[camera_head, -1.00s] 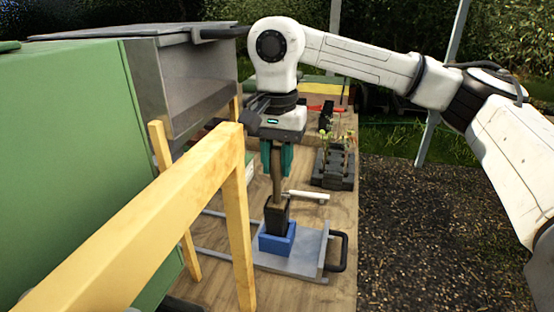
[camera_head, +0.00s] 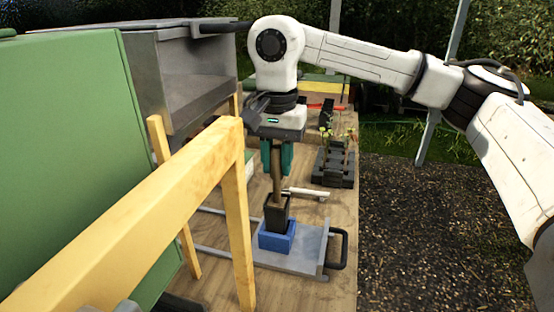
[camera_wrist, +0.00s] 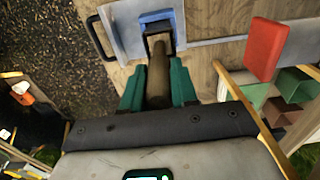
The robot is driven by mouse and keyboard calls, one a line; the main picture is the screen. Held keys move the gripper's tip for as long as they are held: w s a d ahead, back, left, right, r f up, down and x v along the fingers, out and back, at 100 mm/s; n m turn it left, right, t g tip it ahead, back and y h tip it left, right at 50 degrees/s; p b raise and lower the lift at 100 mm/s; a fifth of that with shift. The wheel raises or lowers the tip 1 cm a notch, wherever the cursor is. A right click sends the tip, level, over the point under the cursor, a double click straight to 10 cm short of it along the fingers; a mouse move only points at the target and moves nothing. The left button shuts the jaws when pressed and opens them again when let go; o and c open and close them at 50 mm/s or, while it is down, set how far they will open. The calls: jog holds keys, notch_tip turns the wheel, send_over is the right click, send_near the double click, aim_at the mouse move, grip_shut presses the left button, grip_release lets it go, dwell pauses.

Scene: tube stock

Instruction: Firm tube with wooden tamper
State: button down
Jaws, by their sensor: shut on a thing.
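My gripper (camera_head: 277,158) points down with its green fingers shut on the wooden tamper (camera_head: 276,188), a brown rod held upright. The tamper's lower end goes into the mouth of a dark square tube (camera_head: 277,214); how deep it reaches is hidden. The tube stands upright in a blue holder (camera_head: 277,241) on a grey sliding plate (camera_head: 305,250). In the wrist view the tamper (camera_wrist: 158,80) runs between both fingers toward the tube (camera_wrist: 158,42), with the blue holder (camera_wrist: 155,17) around it.
A yellow wooden frame (camera_head: 130,215) stands close at the left, before a green cabinet (camera_head: 70,150). A white cylinder (camera_head: 304,192) lies behind the plate. A dark rack of tubes with seedlings (camera_head: 334,165) stands further back. A red block (camera_wrist: 266,48) shows in the wrist view.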

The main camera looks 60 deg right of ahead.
jog(key=shift+f+b, duration=0.55)
dwell(1.8)
jog(key=shift+r+p, duration=3.65)
jog(key=shift+r, duration=1.95)
